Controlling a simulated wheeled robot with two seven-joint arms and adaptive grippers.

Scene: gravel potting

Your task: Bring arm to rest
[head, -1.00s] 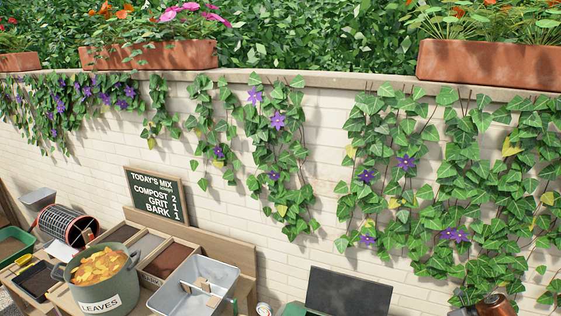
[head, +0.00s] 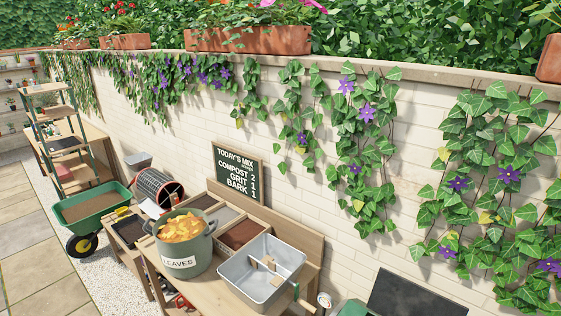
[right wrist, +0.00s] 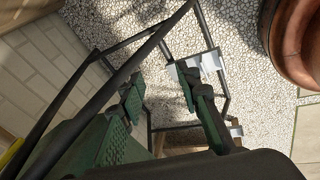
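No arm or gripper shows in the head view. In the right wrist view, my right gripper (right wrist: 160,88) shows as two green-and-dark fingers with a gap between them, and no held object is visible. It is over pale gravel and a dark metal frame (right wrist: 148,42); contact with the frame cannot be judged. My left gripper is out of view.
The bench (head: 222,290) carries a pot labelled LEAVES (head: 182,246) and a metal tub (head: 236,279). A green wheelbarrow (head: 97,203) stands left. A terracotta pot (right wrist: 293,45) is at upper right in the wrist view. Paving (head: 22,240) at far left is clear.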

